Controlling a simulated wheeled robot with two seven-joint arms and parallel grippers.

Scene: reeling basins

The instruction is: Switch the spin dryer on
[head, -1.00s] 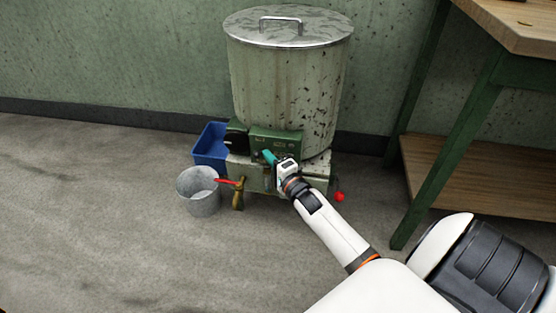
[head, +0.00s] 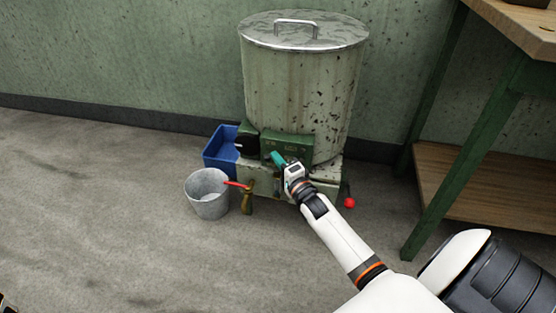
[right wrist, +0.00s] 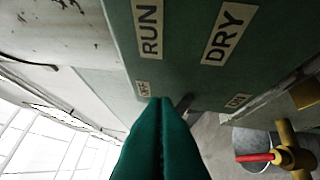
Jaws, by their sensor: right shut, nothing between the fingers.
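The spin dryer (head: 300,95) is a tall, worn, pale drum with a metal lid, standing against the wall. Its green control box (head: 287,147) is low on the front. In the right wrist view the green panel (right wrist: 190,75) carries the labels RUN, DRY, OFF and ON. A small dark lever-like part (right wrist: 184,103) shows just beside my fingertips, partly hidden by them; I cannot tell whether they touch it. My right gripper (head: 276,156) is shut and empty, its teal fingers (right wrist: 160,105) at the panel's lower edge near the OFF label.
A grey bucket (head: 207,195) stands on the floor below a brass tap with a red handle (head: 238,184). A blue bin (head: 221,150) is left of the dryer. A red ball-like knob (head: 349,202) is at its right. A wooden workbench (head: 480,195) stands at right.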

